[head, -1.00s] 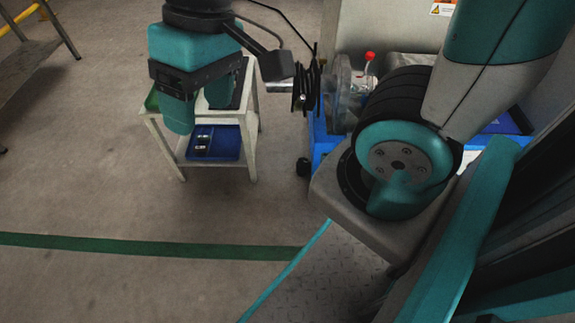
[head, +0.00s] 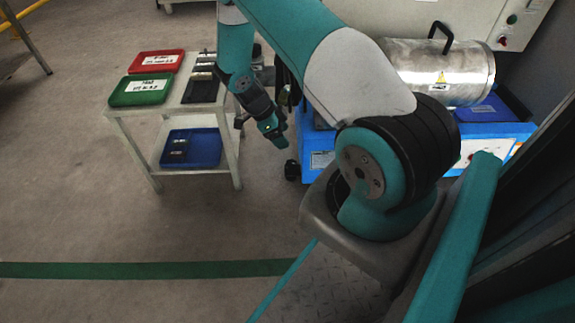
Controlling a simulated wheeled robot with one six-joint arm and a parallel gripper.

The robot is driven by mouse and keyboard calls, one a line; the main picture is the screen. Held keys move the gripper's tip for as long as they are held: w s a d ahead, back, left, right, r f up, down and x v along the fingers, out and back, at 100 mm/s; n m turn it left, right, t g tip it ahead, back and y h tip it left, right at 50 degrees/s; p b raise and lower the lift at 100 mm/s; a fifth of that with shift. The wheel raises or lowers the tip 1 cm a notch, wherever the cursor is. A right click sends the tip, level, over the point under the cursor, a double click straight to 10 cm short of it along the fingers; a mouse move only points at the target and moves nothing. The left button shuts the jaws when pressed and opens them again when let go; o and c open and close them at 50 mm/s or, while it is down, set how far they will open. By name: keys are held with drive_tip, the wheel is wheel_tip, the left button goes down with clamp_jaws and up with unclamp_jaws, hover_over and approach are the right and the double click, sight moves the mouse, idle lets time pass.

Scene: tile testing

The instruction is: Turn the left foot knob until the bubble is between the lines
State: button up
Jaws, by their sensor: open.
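A blue machine base (head: 320,143) stands right of the trolley, partly hidden behind my arm. A small dark round part (head: 292,170) sits low at its left front corner; I cannot tell whether it is a foot knob or a wheel. No bubble or level lines can be made out. My gripper (head: 277,137), at the end of my dark wrist, points down and right. It appears just above and left of the dark round part in the picture, with no contact visible. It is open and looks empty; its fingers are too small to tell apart.
A white trolley (head: 117,117) carries a red tray (head: 157,54), a green tray (head: 130,98) and dark blocks; a blue tray (head: 205,160) is on its lower shelf. A silver drum (head: 470,70) stands right. Floor in front is clear.

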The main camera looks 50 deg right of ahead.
sight(291, 163)
drive_tip(key=shift+n+t, duration=0.3)
drive_tip(key=shift+t, duration=0.4)
drive_tip(key=w+b+x, duration=0.1)
drive_tip(key=b+x, duration=0.2)
drive_tip(key=x, duration=0.2)
drive_tip(key=w+f+b+x, duration=0.1)
drive_tip(key=b+x, duration=0.2)
drive_tip(key=x, duration=0.2)
drive_tip(key=w+a+b+x, duration=0.1)
drive_tip(key=b+x, duration=0.2)
drive_tip(key=x, duration=0.2)
drive_tip(key=shift+w+f+b, duration=0.15)
drive_tip(key=shift+f+b, duration=0.15)
drive_tip(key=shift+f, duration=0.05)
